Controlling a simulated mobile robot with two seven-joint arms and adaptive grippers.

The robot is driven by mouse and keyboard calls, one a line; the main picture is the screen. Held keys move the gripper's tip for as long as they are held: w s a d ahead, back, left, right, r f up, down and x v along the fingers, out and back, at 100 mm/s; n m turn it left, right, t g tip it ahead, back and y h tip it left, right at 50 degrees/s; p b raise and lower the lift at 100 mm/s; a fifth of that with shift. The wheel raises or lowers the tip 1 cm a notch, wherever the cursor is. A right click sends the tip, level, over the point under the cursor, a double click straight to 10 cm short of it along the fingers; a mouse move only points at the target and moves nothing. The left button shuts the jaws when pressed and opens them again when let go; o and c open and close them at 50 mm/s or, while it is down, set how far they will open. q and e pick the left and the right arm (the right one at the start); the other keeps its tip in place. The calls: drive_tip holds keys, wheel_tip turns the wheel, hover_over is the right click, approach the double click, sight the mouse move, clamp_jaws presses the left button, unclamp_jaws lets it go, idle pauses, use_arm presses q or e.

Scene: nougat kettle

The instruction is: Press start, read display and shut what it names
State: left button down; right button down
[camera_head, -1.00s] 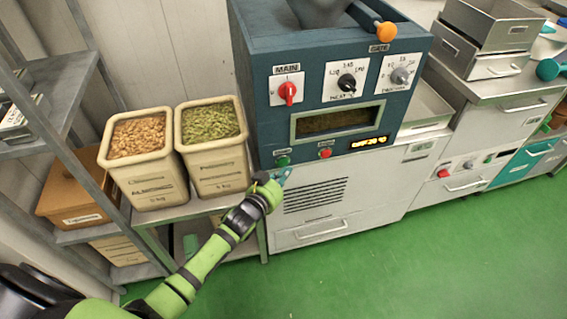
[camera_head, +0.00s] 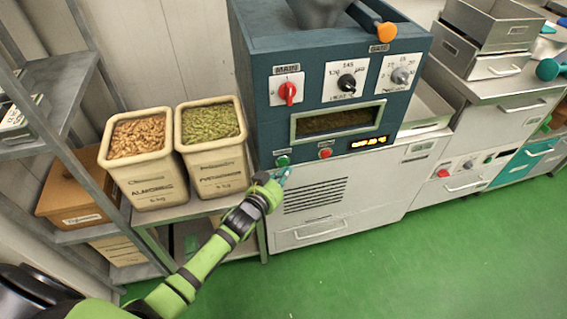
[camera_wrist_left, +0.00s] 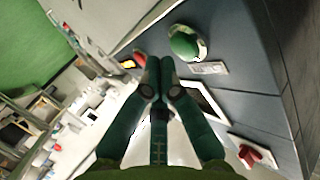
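The blue kettle cabinet (camera_head: 262,110) stands at centre in the head view. Its green button (camera_head: 283,160) is low on the left of the front, with a red button (camera_head: 325,153) to its right. The amber display (camera_head: 369,142) is lit, but its characters are too small to read. My left gripper (camera_head: 283,176) is just below the green button. In the left wrist view its fingers (camera_wrist_left: 157,64) are together with nothing between them, and the green button (camera_wrist_left: 184,43) is beside the tips, apart in the picture. My right gripper is out of view.
The front also carries a red MAIN switch (camera_head: 288,92), two dials and a window (camera_head: 337,121). A GATE lever with an orange knob (camera_head: 386,31) is on top. Bins of almonds (camera_head: 152,183) and pistachios (camera_head: 219,176) stand left. The green floor (camera_head: 400,270) in front is clear.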

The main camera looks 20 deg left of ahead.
use_arm(q)
drive_tip(key=shift+w+a, duration=0.1)
drive_tip(key=shift+w, duration=0.05)
drive_tip(key=shift+w+a, duration=0.15)
drive_tip(key=shift+w, duration=0.1)
drive_tip(key=shift+w+a, duration=0.25)
drive_tip(key=shift+w, duration=0.1)
idle(0.9)
drive_tip(key=shift+r, duration=0.1)
drive_tip(key=shift+s+d+p, duration=0.4)
drive_tip(key=shift+s+d, duration=0.05)
drive_tip(key=shift+s, duration=0.25)
drive_tip(key=shift+s+d, duration=0.1)
drive_tip(key=shift+s+d+p, duration=0.55)
drive_tip(key=shift+s+d, duration=0.15)
drive_tip(key=shift+s, duration=0.3)
drive_tip(key=shift+s+d+p, duration=0.55)
drive_tip(key=shift+s+d, duration=0.1)
drive_tip(key=shift+s, duration=0.35)
